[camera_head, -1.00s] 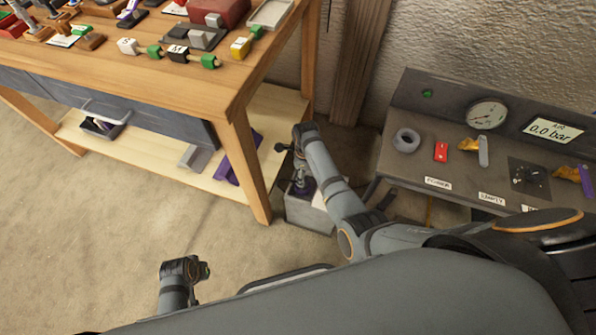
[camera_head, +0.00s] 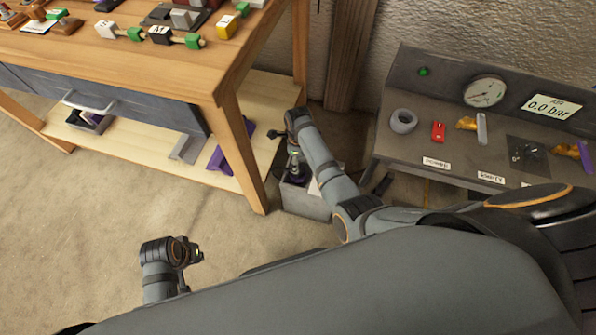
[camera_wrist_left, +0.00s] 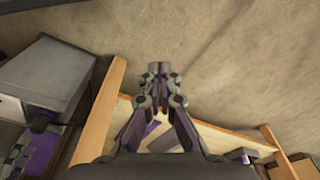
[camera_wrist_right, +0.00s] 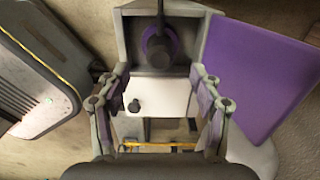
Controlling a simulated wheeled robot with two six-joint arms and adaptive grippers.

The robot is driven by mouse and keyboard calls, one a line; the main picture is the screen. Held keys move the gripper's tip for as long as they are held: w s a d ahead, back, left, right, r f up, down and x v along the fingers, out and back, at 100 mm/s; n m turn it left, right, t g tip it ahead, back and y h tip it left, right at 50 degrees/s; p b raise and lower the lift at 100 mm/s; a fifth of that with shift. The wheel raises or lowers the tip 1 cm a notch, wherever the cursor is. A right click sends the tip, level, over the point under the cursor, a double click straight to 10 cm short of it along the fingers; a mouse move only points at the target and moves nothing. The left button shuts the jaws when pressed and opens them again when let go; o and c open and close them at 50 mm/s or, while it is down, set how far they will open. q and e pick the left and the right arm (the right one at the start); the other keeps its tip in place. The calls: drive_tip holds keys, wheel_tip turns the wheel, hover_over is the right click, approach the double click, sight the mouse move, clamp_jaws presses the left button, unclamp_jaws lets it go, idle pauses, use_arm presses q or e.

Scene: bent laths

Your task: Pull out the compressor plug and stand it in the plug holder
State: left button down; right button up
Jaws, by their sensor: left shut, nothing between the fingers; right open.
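A grey box (camera_head: 305,205) stands on the floor beside the bench leg. A dark round plug-like part with a purple ring (camera_wrist_right: 157,48) sits in its recess, with a dark stem rising from it; I cannot tell for sure that it is the compressor plug. My right gripper (camera_wrist_right: 158,75) is open above the box, its fingers apart on either side of a white panel (camera_wrist_right: 165,95). In the head view this gripper (camera_head: 295,150) partly hides the box. My left gripper (camera_wrist_left: 158,72) is shut and empty, held over the floor; it also shows in the head view (camera_head: 190,253). I cannot identify the plug holder.
The wooden bench (camera_head: 228,90) with a lower shelf (camera_head: 140,150) stands close left of the box. The grey console (camera_head: 390,145), its display reading 0.0 bar, stands to the right. A purple panel (camera_wrist_right: 255,75) lies close to the right gripper. Open floor lies at lower left.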

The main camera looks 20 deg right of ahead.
drive_tip(key=shift+f+b, duration=0.4)
drive_tip(key=shift+f, duration=0.1)
wheel_tip(320, 180, down, 3)
drive_tip(key=b, duration=0.3)
drive_tip(key=shift+f+b, duration=0.15)
drive_tip(key=shift+b, duration=0.2)
drive_tip(key=shift+f, duration=0.25)
drive_tip(key=shift+f+b, duration=0.55)
drive_tip(key=shift+f, duration=0.65)
use_arm(q)
drive_tip(key=d+t, duration=0.1)
drive_tip(key=d+f, duration=0.1)
drive_tip(key=d+t+h, duration=0.1)
drive_tip(key=shift+w+f+t, duration=0.25)
drive_tip(key=shift+w+t, duration=0.05)
drive_tip(key=shift+w, duration=0.05)
drive_tip(key=shift+r+p, duration=0.6)
drive_tip(key=shift+p, duration=0.05)
use_arm(e)
drive_tip(key=shift+c, duration=0.3)
